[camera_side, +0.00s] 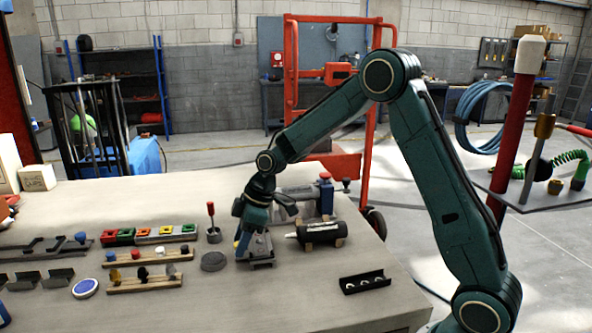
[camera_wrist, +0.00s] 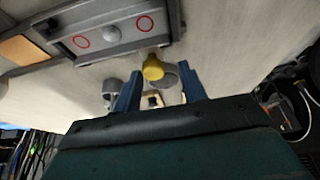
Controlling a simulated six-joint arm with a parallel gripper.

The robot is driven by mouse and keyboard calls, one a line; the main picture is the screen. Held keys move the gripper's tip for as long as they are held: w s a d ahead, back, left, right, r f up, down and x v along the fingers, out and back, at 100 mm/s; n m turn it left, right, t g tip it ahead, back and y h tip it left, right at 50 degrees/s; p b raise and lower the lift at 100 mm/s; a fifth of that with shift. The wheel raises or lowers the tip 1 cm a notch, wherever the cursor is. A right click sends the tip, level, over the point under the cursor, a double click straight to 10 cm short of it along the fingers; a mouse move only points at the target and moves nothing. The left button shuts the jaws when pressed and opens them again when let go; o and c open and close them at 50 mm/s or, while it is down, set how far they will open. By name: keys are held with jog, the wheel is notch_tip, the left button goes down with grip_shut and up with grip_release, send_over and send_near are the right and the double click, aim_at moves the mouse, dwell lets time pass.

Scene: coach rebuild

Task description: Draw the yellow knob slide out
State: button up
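The yellow knob (camera_wrist: 153,68) shows in the wrist view at the near edge of a grey slide fixture (camera_wrist: 115,32) with two red rings on its face. My gripper (camera_wrist: 160,70) has its two blue fingers spread, and the knob appears between their tips, nearer the left finger, with gaps on both sides. Whether the knob is level with the tips in depth I cannot tell. In the side view my gripper (camera_side: 248,240) is low over the grey fixture (camera_side: 262,262) on the bench; the knob cannot be made out there.
A black cylinder (camera_side: 322,232) on a cradle lies just right of my gripper. A grey disc (camera_side: 213,261) and a cup with a red-knobbed stick (camera_side: 213,235) stand to the left. A black angled tray (camera_side: 364,284) is at front right. Bare bench lies in front.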

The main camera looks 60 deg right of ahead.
jog(key=shift+d, duration=0.15)
jog(key=shift+s+d+r, duration=0.1)
jog(key=shift+d+r, duration=0.1)
jog(key=shift+r, duration=0.35)
jog(key=shift+v, duration=6.3)
jog(key=shift+s+a, duration=0.15)
jog(key=shift+a, duration=0.05)
jog(key=s+a+r+m+t+h, duration=0.1)
jog(key=s+a+r+m, duration=0.15)
jog(key=s, duration=0.45)
jog(key=s+a+r+m+h, duration=0.1)
jog(key=s+a+r+m, duration=0.15)
jog(key=s, duration=0.45)
jog(key=s+m, duration=0.1)
jog(key=s, duration=0.3)
jog(key=s+f+m+t+h, duration=0.1)
jog(key=s, duration=0.4)
jog(key=s+f+m, duration=0.1)
jog(key=s+m, duration=0.1)
jog(key=s, duration=0.3)
jog(key=shift+d, duration=0.4)
